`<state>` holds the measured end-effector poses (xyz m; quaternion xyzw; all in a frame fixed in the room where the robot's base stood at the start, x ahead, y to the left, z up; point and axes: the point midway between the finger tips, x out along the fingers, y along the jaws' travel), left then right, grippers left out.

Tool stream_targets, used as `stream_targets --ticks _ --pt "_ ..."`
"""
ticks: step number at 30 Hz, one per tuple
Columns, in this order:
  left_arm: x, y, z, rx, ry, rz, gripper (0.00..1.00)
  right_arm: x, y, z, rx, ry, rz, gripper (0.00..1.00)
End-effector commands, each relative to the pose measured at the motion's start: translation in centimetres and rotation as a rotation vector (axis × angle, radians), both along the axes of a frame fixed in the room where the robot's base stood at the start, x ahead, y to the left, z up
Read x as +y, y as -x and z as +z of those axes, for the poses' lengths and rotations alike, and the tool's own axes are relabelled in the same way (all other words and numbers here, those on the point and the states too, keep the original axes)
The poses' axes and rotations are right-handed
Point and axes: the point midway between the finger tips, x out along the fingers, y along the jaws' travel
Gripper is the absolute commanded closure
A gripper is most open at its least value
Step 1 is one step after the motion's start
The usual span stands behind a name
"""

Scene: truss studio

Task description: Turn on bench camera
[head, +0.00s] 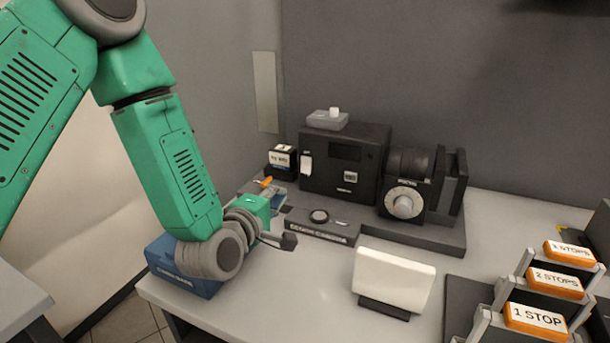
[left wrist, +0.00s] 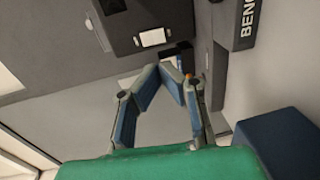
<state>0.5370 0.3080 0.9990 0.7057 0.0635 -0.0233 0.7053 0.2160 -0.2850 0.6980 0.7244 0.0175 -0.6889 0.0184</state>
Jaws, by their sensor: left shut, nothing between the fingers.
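The black bench camera (head: 345,165) stands on a dark grey base labelled BENCH CAMERA (head: 318,234) at the back of the bench. Its lens with a pale dial (head: 404,204) faces front right. A grey piece with a white knob (head: 333,113) sits on top. In the left wrist view the camera body (left wrist: 130,22) is at the top, the lettered base (left wrist: 235,25) upper right. My left gripper (head: 272,187) is left of the base, partly hidden by its own wrist. Its fingertips (left wrist: 172,72) meet, empty, beside a small orange-red part (left wrist: 188,77). I cannot tell if they touch it.
A blue box (head: 180,272) lies under my left wrist at the bench's left edge. A small labelled box (head: 283,158) stands left of the camera. A white panel (head: 392,280) stands in front. Orange-labelled stop holders (head: 537,320) fill the right. Bare bench shows at front centre.

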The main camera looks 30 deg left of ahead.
Motion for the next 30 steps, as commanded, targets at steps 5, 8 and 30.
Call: stream_targets --ticks 5,8,30 --pt "0.2 -3.0 -0.3 -0.003 -0.003 0.000 1.00 0.0 0.0 0.2 0.000 0.000 0.001 0.60" --pt "0.2 -5.2 -0.6 -0.003 -0.004 0.000 1.00 0.0 0.0 0.3 0.000 -0.001 0.001 0.60" --pt "0.8 -13.1 -1.6 -0.001 -0.001 0.001 1.00 0.0 0.0 0.5 0.000 0.000 0.001 0.60"
